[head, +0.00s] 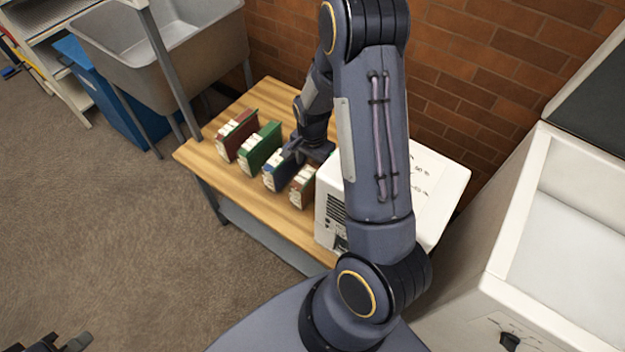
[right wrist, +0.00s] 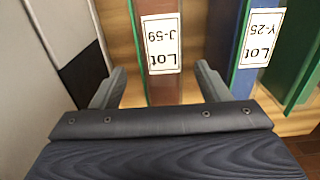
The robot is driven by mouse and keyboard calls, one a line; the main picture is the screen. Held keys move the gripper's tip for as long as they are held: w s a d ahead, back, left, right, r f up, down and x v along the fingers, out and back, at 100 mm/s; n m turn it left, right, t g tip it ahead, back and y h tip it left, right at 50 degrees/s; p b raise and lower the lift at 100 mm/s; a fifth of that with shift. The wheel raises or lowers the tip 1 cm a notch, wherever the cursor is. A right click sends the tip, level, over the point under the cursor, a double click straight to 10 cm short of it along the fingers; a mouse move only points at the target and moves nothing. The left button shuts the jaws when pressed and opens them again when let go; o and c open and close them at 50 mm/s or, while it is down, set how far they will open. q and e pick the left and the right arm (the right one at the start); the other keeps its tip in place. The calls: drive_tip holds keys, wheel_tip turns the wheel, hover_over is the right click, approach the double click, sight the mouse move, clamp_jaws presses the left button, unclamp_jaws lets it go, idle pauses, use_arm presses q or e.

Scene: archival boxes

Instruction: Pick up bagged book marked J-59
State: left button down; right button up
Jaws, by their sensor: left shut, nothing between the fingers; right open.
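The bagged book marked J-59 (right wrist: 163,88) has a reddish-brown spine with a white label, upside down in the right wrist view. In the head view it is the brown book (head: 302,190) at the near end of the row on the wooden table, beside the white machine. My right gripper (right wrist: 161,72) is open, one finger on each side of the book's spine in the picture. I cannot tell whether they touch it. In the head view my right gripper (head: 309,153) is over the blue and brown books, partly hiding them. My left gripper (head: 76,343) is shut and empty at the lower left.
A blue book marked Y-25 (right wrist: 245,60) stands next to J-59, with a small gap. Green (head: 260,148) and red (head: 237,136) books stand further along the table (head: 203,155). The white machine (head: 425,185) is close on the other side. A grey sink (head: 165,45) is behind.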

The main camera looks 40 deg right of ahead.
sight(313, 167)
wheel_tip(313, 167, down, 5)
drive_tip(key=shift+w+d+f, duration=0.1)
drive_tip(key=shift+w, duration=0.05)
drive_tip(key=c, duration=1.5)
